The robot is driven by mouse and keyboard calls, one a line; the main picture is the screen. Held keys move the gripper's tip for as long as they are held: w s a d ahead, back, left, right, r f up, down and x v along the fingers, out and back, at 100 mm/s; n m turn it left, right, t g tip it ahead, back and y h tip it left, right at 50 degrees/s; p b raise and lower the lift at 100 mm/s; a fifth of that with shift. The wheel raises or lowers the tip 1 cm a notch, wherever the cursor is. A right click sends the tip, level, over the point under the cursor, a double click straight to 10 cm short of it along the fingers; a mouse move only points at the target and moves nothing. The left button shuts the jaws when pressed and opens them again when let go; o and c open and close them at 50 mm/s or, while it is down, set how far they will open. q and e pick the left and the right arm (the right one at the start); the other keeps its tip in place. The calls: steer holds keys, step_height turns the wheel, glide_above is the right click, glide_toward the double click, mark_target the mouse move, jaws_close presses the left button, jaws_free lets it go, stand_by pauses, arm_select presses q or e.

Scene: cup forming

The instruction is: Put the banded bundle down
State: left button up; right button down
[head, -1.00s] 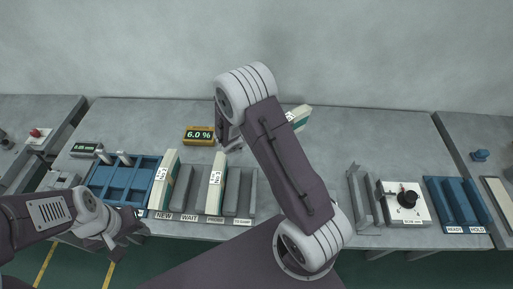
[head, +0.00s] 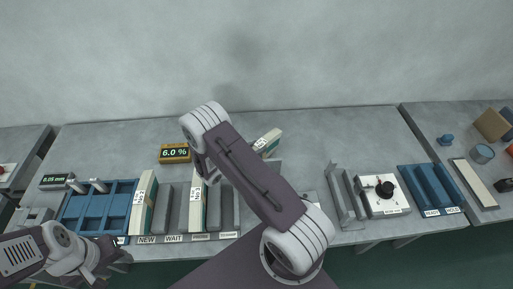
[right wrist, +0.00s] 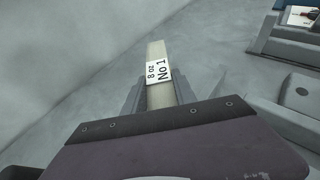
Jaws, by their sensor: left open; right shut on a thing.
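My right gripper (right wrist: 160,88) is shut on a pale banded bundle (right wrist: 157,58), its fingers on both sides of it. The bundle's white label reads "No 1", with smaller print under it. In the head view the bundle (head: 267,140) shows beyond my right arm, above the back of the bench; that gripper is mostly hidden there by the arm. My left gripper (head: 108,252) is open and empty at the bench's front left, by the blue tray (head: 75,215).
Two other banded bundles (head: 143,200) (head: 197,203) stand in the grey rack marked NEW, WAIT and more (head: 172,238). A 6.0 % display (head: 175,153) stands behind. Right are a knobbed white box (head: 380,206) and an empty blue READY/HOLD rack (head: 440,202).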

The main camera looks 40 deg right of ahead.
steer(key=shift+s+f, duration=0.1)
steer(key=c, duration=1)
jaws_free()
